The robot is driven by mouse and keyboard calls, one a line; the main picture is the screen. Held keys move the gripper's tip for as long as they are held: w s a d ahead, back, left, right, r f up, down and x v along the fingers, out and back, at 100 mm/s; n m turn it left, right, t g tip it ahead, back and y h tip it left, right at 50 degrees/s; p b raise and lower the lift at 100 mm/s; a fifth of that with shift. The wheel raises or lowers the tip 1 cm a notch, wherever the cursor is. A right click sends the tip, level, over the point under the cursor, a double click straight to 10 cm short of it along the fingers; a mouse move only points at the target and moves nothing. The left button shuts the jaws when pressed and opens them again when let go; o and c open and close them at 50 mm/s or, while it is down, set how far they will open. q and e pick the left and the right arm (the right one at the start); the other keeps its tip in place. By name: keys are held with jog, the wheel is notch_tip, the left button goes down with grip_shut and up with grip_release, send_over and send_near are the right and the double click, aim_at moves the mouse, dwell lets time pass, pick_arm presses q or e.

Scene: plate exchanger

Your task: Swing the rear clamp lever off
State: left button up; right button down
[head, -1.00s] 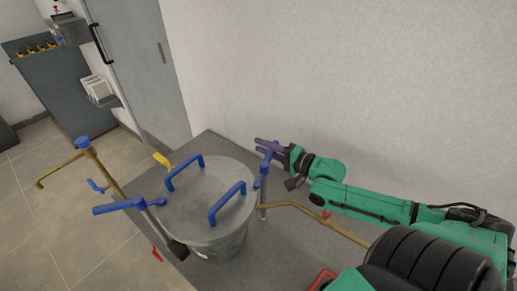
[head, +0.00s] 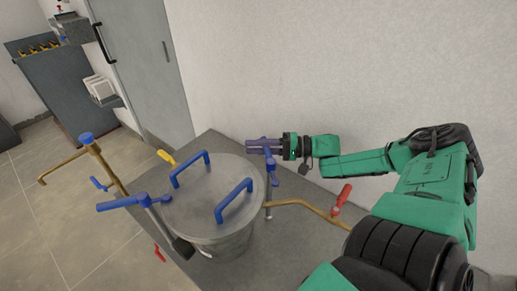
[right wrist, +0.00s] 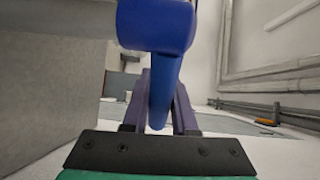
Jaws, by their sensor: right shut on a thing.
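A grey metal vessel (head: 225,236) has a round lid (head: 205,190) with two blue loop handles. The rear clamp lever (head: 271,163), blue, stands at the lid's right edge on the wall side. My right gripper (head: 264,146) is at its upper end, pointing left, and is shut on it. In the right wrist view the blue lever (right wrist: 165,85) runs between the two fingers (right wrist: 158,112), its thick end close to the camera. Another blue clamp lever (head: 122,203) sticks out at the lid's left side. My left gripper is not in view.
Brass pipes with a red valve handle (head: 341,195) run at the vessel's right. A yellow handle (head: 166,157) and a brass pipe (head: 104,165) with blue fittings are at the left. The white wall (head: 330,60) stands close behind my right arm.

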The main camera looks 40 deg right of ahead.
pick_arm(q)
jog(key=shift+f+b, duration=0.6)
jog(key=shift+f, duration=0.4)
pick_arm(e)
jog(key=shift+a+f+n+g+y, duration=0.15)
jog(key=shift+a+n+g+y, duration=0.15)
jog(key=shift+n+g, duration=0.15)
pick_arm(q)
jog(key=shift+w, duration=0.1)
pick_arm(e)
jog(key=c, duration=0.7)
grip_release()
pick_arm(q)
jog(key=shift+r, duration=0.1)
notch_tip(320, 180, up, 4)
jog(key=p, duration=0.3)
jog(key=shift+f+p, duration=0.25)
jog(key=shift+p, duration=0.1)
pick_arm(e)
jog(key=v, duration=0.7)
jog(key=shift+d, duration=0.2)
